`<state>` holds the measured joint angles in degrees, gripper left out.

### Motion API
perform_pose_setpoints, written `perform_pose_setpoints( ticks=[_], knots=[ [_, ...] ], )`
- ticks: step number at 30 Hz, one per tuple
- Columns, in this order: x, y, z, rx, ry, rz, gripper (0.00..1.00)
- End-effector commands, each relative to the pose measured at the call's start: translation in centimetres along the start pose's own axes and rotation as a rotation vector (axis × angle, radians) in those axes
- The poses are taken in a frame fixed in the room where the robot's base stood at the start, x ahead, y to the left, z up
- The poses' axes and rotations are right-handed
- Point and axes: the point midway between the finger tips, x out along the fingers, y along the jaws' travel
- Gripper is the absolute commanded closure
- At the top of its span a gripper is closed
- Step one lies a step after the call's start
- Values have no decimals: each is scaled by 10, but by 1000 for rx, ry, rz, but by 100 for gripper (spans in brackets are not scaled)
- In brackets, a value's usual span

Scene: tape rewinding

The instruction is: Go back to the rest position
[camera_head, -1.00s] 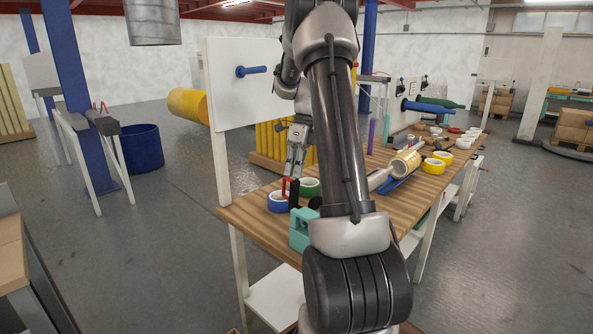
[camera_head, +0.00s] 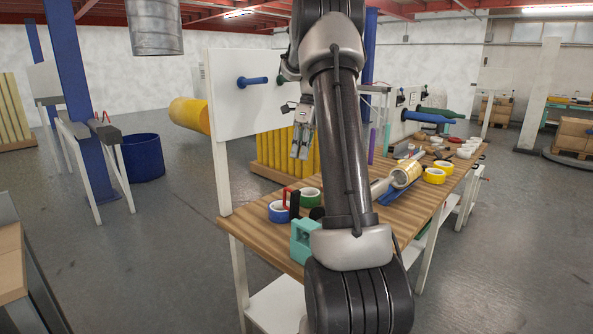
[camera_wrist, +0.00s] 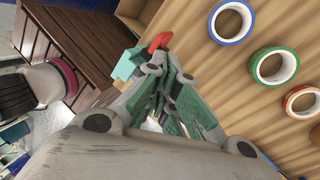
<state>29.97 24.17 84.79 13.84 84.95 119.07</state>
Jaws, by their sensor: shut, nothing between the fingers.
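My gripper (camera_head: 299,155) hangs above the wooden workbench (camera_head: 262,235), near the white panel, with its fingers pointing down. The wrist view also shows my gripper (camera_wrist: 172,82), its fingers close together with nothing between them. Below it on the bench are a blue tape roll (camera_head: 278,212) and a green tape roll (camera_head: 310,197). In the wrist view the blue roll (camera_wrist: 232,22) and green roll (camera_wrist: 273,66) lie to the right, apart from the fingers. A teal tool with a red handle (camera_wrist: 158,42) shows just beyond the fingertips there. My arm hides part of the bench.
The white panel (camera_head: 232,110) with a blue spindle (camera_head: 252,81) stands at the bench's left end. Yellow tape rolls (camera_head: 434,176) and a large roll (camera_head: 406,174) lie farther right. A teal dispenser (camera_head: 304,241) sits at the front edge.

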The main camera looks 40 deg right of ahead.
Motion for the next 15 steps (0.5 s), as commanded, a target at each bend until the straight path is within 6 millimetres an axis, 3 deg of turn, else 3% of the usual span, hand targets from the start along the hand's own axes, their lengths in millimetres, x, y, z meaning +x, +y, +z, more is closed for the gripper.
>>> perform_pose_setpoints(
  ticks=[6, 15],
  knots=[
    [-27, 0, 0, 0, 0, 0, 100],
    [-31, 0, 0, -19, 0, 1, 100]
  ],
)
